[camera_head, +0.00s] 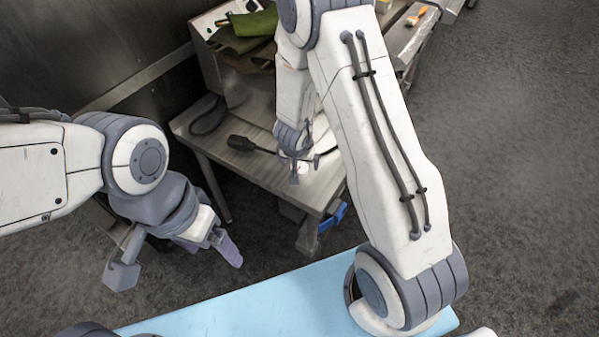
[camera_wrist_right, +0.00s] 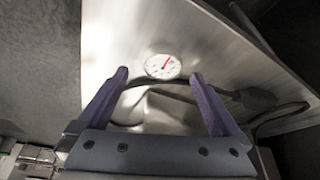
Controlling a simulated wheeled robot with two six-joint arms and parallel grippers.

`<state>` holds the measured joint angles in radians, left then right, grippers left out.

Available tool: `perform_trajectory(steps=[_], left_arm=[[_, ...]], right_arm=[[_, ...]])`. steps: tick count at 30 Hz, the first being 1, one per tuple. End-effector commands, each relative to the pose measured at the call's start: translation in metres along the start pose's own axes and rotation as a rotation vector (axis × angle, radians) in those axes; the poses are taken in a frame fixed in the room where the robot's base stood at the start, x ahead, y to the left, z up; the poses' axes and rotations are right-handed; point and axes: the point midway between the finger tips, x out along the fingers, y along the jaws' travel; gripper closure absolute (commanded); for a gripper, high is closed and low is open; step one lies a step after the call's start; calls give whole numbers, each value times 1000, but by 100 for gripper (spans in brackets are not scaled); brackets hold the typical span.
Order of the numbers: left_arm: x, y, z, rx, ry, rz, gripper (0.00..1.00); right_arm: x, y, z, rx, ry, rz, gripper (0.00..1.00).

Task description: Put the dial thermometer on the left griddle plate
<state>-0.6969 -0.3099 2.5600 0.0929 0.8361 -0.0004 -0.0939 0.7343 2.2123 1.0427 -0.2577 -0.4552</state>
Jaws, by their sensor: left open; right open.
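The dial thermometer, a round white dial with a red needle, lies on the metal table in the right wrist view (camera_wrist_right: 163,67). In the head view its white face (camera_head: 303,168) shows partly beside my right gripper (camera_head: 305,172). In the wrist view my right gripper (camera_wrist_right: 160,76) is open, with the dial just beyond and between its fingertips, apart from both. My left gripper (camera_head: 175,262) is open and empty, away from the table at the left. I cannot make out the left griddle plate for certain.
A black-handled utensil (camera_head: 241,143) lies on the metal table (camera_head: 262,172) close to my right gripper; its dark handle also shows in the wrist view (camera_wrist_right: 257,99). A metal unit with green cloth (camera_head: 247,42) stands behind. Grey floor is open at the right.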

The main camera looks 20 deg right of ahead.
Motion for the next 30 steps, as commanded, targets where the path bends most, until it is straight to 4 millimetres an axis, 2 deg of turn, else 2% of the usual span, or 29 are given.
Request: perform_trajectory(steps=[9, 18, 19, 25, 27, 30], left_arm=[[17, -1, 1, 0, 0, 0, 16], [17, -1, 1, 0, 0, 0, 16], [17, -1, 1, 0, 0, 0, 16], [17, -1, 1, 0, 0, 0, 16], [17, -1, 1, 0, 0, 0, 16], [17, -1, 1, 0, 0, 0, 16]], right_arm=[[45, -5, -2, 0, -1, -1, 0], [49, -5, -4, 1, 0, -2, 0], [49, -5, -4, 1, 0, -2, 4], [49, -5, -4, 1, 0, -2, 80], [48, -5, -4, 1, 0, -2, 96], [48, -5, -4, 1, 0, -2, 96]])
